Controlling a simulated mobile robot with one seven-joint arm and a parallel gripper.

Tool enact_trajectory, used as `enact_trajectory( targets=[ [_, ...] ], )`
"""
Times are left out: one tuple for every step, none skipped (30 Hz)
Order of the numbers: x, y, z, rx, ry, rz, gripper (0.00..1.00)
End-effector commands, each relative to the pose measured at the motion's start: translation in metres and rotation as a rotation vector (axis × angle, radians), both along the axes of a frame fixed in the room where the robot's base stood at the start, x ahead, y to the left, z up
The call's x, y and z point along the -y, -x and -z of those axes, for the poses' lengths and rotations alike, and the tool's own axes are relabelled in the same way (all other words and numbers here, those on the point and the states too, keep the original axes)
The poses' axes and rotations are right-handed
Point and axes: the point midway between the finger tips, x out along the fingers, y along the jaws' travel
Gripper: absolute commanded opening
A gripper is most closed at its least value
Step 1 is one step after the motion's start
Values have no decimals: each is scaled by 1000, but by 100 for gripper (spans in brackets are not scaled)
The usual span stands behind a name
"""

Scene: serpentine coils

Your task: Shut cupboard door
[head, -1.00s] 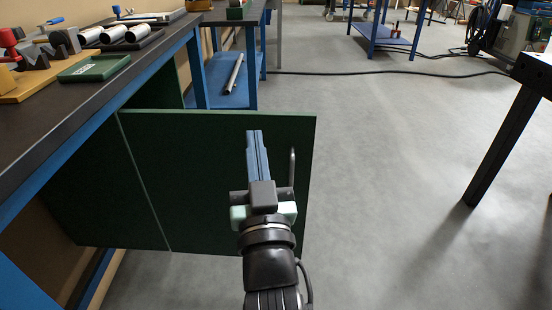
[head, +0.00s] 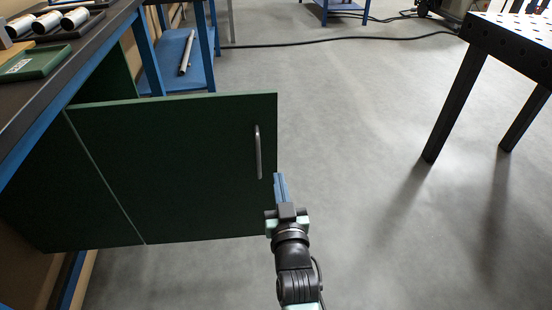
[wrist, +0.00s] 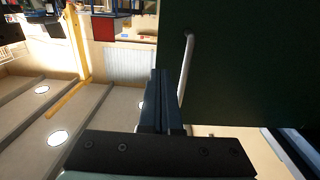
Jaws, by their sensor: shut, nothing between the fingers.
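The green cupboard door (head: 180,165) stands swung open from the workbench on the left in the head view. Its grey bar handle (head: 258,152) is near its free edge. My gripper (head: 280,178) is shut and empty, at the free edge of the door, just below and right of the handle. I cannot tell if it touches the door. In the wrist view, my shut fingers (wrist: 160,100) are beside the dark door face (wrist: 255,65), with the handle (wrist: 186,70) just to their right.
The workbench (head: 85,60) runs along the left, with a green tray (head: 35,62) on its top. A blue shelf (head: 180,65) stands behind the door. A dark perforated table (head: 510,40) is at the right. The grey floor between is clear apart from a cable (head: 340,42).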

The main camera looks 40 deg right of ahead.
Motion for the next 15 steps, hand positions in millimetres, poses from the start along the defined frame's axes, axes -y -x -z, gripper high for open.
enact_trajectory(
  targets=[
    [6, -7, 4, 4, -1, 3, 0],
    [9, -12, 4, 5, -2, 3, 0],
    [13, -17, 4, 4, -1, 3, 0],
    [15, -21, 3, 5, 0, 3, 0],
    [18, -24, 3, 4, 0, 3, 0],
    [21, -29, 3, 3, -1, 2, 0],
    [23, -33, 3, 3, -1, 2, 0],
    [25, -36, 2, 4, 0, 1, 0],
    [28, -40, 2, 2, 1, 2, 0],
    [29, -42, 2, 2, 1, 2, 0],
    [31, -44, 2, 1, 1, 2, 0],
    [32, -47, 2, 1, -1, 1, 0],
    [33, -49, 1, 1, -1, 1, 0],
    [34, -50, 1, 1, -1, 1, 0],
    [35, -52, 1, 0, 0, 0, 0]
  ],
)
